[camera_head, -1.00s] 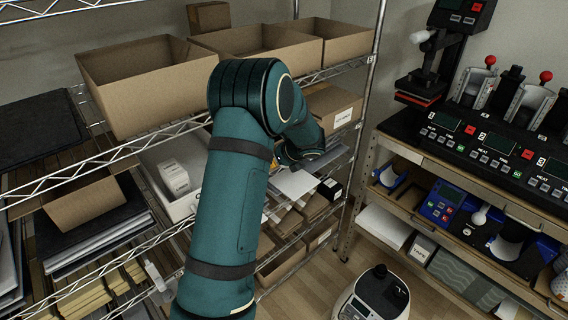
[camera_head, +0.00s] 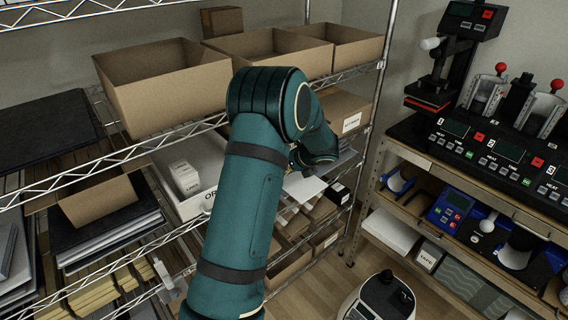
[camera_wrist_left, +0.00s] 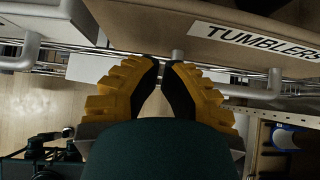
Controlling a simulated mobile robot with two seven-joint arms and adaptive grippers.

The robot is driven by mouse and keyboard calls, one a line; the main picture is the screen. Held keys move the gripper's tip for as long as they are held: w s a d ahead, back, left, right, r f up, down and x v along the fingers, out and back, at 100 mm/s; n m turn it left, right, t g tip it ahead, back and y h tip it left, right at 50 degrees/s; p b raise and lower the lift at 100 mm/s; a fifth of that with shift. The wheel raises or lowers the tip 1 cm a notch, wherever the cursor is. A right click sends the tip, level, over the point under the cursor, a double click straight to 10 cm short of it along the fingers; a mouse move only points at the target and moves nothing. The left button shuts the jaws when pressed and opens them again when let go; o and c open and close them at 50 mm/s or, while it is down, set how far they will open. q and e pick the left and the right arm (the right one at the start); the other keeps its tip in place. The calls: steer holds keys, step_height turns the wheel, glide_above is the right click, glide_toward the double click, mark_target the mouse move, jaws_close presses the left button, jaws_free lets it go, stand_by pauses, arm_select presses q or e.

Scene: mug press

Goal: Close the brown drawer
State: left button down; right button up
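No part is marked as the brown drawer. A brown box front labelled TUMBLERS (camera_wrist_left: 225,52) fills the upper right of the left wrist view. In the head view a brown box with a white label (camera_head: 341,107) sits on the wire rack beyond my arm; I cannot tell if it is the same one. My left arm reaches towards the rack, its hand partly hidden at the far end. In the left wrist view my left gripper (camera_wrist_left: 166,66) has its yellow fingers converging to nearly touching tips, with nothing between them. The tips are just below the box front. My right gripper is out of view.
Open brown bins (camera_head: 165,95) stand on the rack's upper shelf. A white box (camera_head: 190,200) and more brown boxes sit lower. A bench with heat presses (camera_head: 500,150) stands at the right. Some wooden floor (camera_head: 325,290) is clear between them.

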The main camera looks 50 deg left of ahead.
arm_select(q)
steer(key=d+v, duration=0.1)
steer(key=v, duration=1)
steer(key=shift+f, duration=0.35)
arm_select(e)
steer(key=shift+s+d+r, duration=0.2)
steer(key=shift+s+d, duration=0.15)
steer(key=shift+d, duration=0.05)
arm_select(q)
steer(key=s+d+f+n+h+b, duration=0.2)
steer(key=s+d+f+n+h, duration=0.15)
steer(key=d+f, duration=0.75)
steer(key=s+d+f+n+h+b, duration=0.25)
steer(key=d+f+h, duration=0.25)
steer(key=d+f, duration=0.55)
steer(key=s+d+f+n+t+h+b, duration=0.1)
steer(key=s+d+f+n+h, duration=0.3)
steer(key=s+d+f+n, duration=0.8)
steer(key=n+b, duration=0.1)
steer(key=n, duration=0.1)
steer(key=shift+d+f+n+b, duration=0.3)
steer(key=shift+d+f+b, duration=0.05)
steer(key=shift+b, duration=0.05)
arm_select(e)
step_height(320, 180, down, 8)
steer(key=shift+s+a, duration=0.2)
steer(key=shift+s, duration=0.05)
